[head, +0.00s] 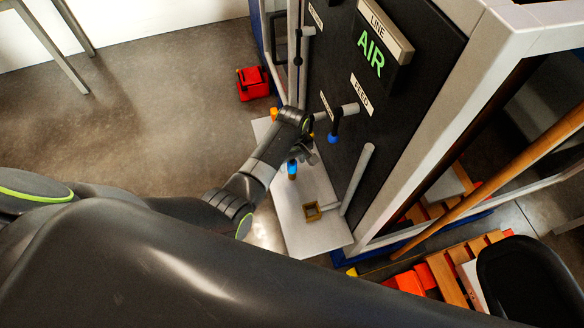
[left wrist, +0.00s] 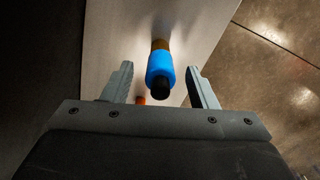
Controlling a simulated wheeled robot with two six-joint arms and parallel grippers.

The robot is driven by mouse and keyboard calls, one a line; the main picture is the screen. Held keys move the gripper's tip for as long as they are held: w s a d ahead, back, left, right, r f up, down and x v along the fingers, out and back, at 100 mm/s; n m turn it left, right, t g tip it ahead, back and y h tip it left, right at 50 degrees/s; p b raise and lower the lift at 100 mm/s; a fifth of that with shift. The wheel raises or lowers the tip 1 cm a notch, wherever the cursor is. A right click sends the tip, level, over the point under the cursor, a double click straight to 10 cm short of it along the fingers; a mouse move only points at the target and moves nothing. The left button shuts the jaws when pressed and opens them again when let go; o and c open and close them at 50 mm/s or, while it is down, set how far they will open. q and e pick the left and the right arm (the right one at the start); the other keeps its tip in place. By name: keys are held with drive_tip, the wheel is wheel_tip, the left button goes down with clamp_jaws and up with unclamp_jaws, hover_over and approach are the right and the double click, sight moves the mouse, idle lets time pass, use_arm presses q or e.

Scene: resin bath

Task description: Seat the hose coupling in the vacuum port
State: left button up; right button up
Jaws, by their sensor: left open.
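A blue hose coupling with a brass-coloured end (head: 292,168) is over the pale shelf (head: 288,205) in front of the dark panel. In the left wrist view the coupling (left wrist: 160,70) shows its blue sleeve, black tip and brass end. My left gripper (head: 306,157) is open beside it; in the wrist view the open fingers (left wrist: 164,88) lie on either side of the coupling, with gaps showing. A grey stub under the FEED label carries a blue-collared dark fitting (head: 333,137). I cannot tell which part is the vacuum port. My right gripper is not in view.
A small brass square holder (head: 312,210) is on the shelf's near end, by a slanted grey bar (head: 357,178). The dark panel (head: 405,75) with an AIR sign rises behind.

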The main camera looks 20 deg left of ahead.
use_arm(q)
drive_tip(key=shift+f, duration=0.9)
drive_tip(key=shift+c, duration=0.4)
drive_tip(key=c, duration=1.1)
drive_tip(key=shift+o, duration=0.2)
drive_tip(key=shift+r, duration=0.1)
